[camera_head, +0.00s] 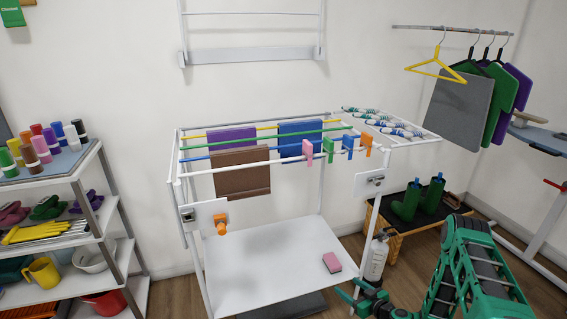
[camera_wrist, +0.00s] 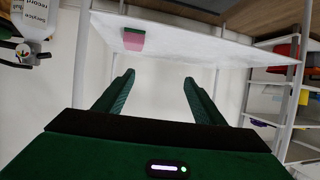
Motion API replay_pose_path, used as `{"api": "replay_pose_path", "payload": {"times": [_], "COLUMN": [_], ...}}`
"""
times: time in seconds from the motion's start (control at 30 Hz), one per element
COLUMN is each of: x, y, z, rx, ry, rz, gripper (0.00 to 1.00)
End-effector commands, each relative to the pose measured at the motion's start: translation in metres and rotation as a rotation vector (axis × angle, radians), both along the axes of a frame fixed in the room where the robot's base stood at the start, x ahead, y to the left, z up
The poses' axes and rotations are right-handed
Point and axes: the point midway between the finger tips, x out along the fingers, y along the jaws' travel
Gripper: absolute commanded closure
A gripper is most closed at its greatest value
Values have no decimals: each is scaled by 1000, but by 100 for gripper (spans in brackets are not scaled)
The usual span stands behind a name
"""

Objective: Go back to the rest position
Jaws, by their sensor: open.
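My green gripper (camera_wrist: 157,98) is in the wrist view, with its two fingers apart and nothing between them. In the head view my green arm is at the lower right, in front of the drying rack's right side. The white drying rack (camera_head: 265,268) stands against the wall with a flat lower shelf. A pink and dark sponge (camera_head: 332,262) lies on that shelf, apart from my gripper. The sponge also shows near the top of the wrist view (camera_wrist: 133,39).
Cloths, including a brown one (camera_head: 241,181), and several pegs hang on the rack's rods. A shelf unit (camera_head: 75,170) stands at the left. A white bottle (camera_head: 376,258) and a bench with green boots (camera_head: 407,202) stand at the right. Hangers with clothes (camera_head: 460,105) hang from a rail.

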Motion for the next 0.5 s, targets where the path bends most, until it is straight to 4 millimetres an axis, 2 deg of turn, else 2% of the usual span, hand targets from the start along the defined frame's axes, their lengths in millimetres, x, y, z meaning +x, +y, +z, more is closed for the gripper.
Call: {"api": "replay_pose_path", "payload": {"times": [0.23, 0.5], "x": [18, 16], "y": [3, -3], "z": [60, 125], "rx": [-21, -67], "ry": [40, 159], "rz": [131, 245], "gripper": [37, 37]}}
